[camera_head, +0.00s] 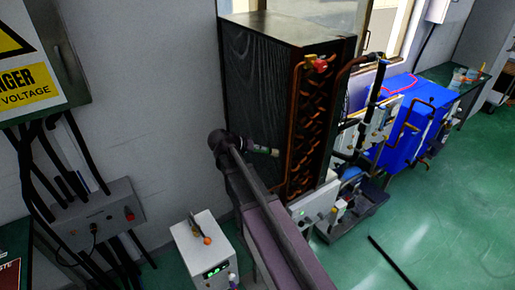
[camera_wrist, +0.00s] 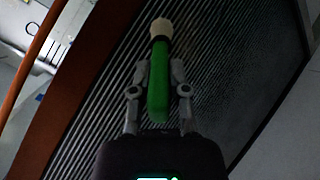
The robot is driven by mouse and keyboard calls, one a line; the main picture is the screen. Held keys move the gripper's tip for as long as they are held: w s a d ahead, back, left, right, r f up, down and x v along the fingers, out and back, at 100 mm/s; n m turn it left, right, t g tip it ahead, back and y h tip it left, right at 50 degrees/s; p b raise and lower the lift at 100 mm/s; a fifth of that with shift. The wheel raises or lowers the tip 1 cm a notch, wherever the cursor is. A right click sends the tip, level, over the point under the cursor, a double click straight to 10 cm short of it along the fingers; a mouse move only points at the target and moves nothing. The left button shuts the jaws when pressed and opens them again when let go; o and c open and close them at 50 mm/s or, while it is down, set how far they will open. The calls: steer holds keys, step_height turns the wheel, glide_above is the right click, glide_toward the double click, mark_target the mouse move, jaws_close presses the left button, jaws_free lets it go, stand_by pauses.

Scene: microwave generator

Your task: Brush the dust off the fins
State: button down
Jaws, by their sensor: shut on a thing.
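My gripper (camera_wrist: 160,72) is shut on a brush (camera_wrist: 158,92) with a green handle, a dark collar and pale bristles. The bristle end points away from my gripper, towards the fins (camera_wrist: 222,92), a dark surface of many thin parallel ridges that fills much of the wrist view. I cannot tell whether the bristles touch the fins. In the head view, my gripper (camera_head: 252,147) is beside the tall dark cabinet (camera_head: 262,75), with the pale brush tip pointing right. My arm hides part of the cabinet's lower side. No distinct dust patch is clear in the dim light.
Copper pipes (camera_head: 297,115) run up the cabinet's right side, and one crosses the left of the wrist view. Blue equipment (camera_head: 412,125) stands to the right. A white box (camera_head: 203,250) with a green display stands below my arm. Green floor (camera_head: 450,220) is largely open at right.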

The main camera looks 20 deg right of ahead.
steer(key=shift+d+r, duration=0.1)
steer(key=shift+r+p, duration=0.7)
steer(key=shift+p, duration=0.1)
steer(key=shift+w, duration=0.1)
steer(key=shift+w+a, duration=0.35)
steer(key=shift+w, duration=0.5)
steer(key=shift+w+a, duration=0.3)
steer(key=shift+w, duration=0.5)
steer(key=shift+w, duration=0.1)
steer(key=shift+w+a, duration=0.35)
steer(key=shift+w, duration=0.45)
steer(key=shift+w+a, duration=0.3)
steer(key=shift+w, duration=0.5)
steer(key=shift+w+a, duration=0.25)
steer(key=shift+w, duration=0.65)
steer(key=shift+w+a, duration=0.2)
steer(key=shift+w, duration=0.7)
